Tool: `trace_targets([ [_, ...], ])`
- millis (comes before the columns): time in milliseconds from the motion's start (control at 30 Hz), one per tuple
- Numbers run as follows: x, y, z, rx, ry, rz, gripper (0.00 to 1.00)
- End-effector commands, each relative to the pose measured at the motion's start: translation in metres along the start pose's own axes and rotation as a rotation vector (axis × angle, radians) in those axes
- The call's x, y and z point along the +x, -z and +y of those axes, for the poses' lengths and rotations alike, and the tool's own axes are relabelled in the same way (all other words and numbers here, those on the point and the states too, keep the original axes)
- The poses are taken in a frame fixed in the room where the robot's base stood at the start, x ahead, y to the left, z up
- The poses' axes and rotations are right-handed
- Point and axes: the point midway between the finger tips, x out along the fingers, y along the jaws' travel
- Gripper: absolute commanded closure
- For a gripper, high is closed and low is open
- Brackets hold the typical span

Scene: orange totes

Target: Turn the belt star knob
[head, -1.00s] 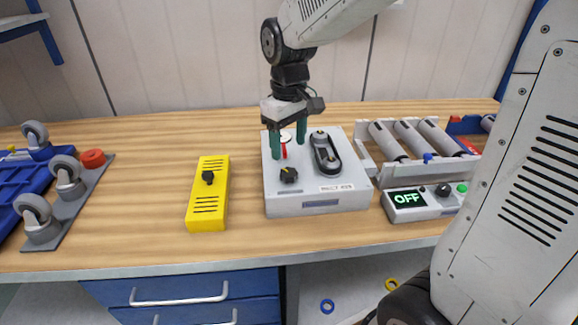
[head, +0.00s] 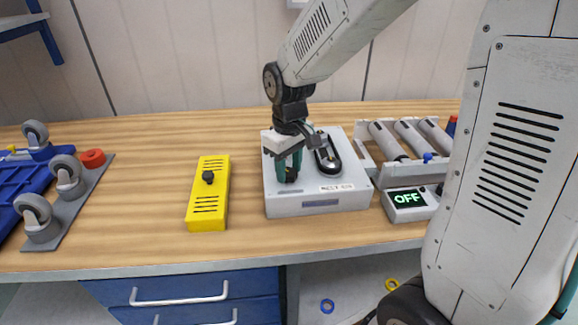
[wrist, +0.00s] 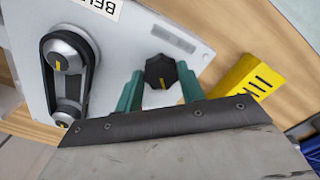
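The belt unit (head: 330,206) is a light grey box on the bench with a black belt loop (head: 328,156) on its top. It also shows in the wrist view (wrist: 115,47). The black star knob with a yellow mark (wrist: 160,71) sits on its top plate; in the head view the knob (head: 291,174) is partly hidden by my fingers. My gripper (wrist: 160,90) has its green fingers apart, one on each side of the knob. In the wrist view gaps show between the fingers and the knob. In the head view my gripper (head: 288,172) is low over the box.
A yellow box (head: 208,212) with a black knob stands left of the belt unit. A roller conveyor (head: 405,150) and a control box with a display reading OFF (head: 407,203) are to the right. Casters on a grey plate (head: 75,210) lie far left.

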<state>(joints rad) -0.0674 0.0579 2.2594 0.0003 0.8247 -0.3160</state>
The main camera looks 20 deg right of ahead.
Motion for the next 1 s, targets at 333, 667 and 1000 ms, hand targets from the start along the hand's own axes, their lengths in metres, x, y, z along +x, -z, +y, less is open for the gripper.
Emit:
trace_targets([
  [333, -0.0005, 0.0, 0.0004, 0.158, -0.001, 0.001, 0.84],
  [667, -0.0007, 0.0, 0.0005, 0.237, -0.001, 0.001, 0.84],
  [1000, -0.0005, -0.0001, 0.0003, 0.236, -0.001, 0.001, 0.39],
])
